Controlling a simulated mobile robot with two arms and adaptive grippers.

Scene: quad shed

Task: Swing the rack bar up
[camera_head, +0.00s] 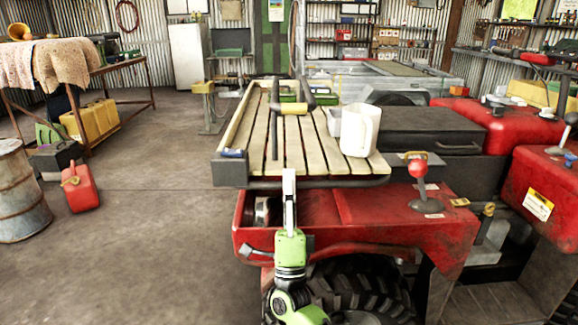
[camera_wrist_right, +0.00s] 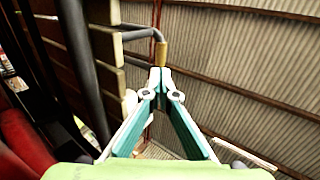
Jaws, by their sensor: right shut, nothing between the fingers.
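The rack bar appears to be the dark bar with a yellow sleeve (camera_head: 291,109), seen over the wooden slats of the rack (camera_head: 245,130). In the wrist view, a bent dark bar with a tan-yellow sleeve (camera_wrist_right: 161,54) shows just beyond my fingertips. My right gripper (camera_head: 289,173) is at the rack's near edge, below the sleeve in the head view. It is shut and empty, and its tips (camera_wrist_right: 160,74) meet. I cannot tell whether they touch the sleeve. My left gripper is not in view.
A white jug (camera_head: 360,131) stands on the rack's right side beside a grey cup. A red lever knob (camera_head: 418,168) rises from the red fender at right. A dark tube (camera_wrist_right: 82,60) runs by the slats. Open floor (camera_head: 150,225) lies to the left.

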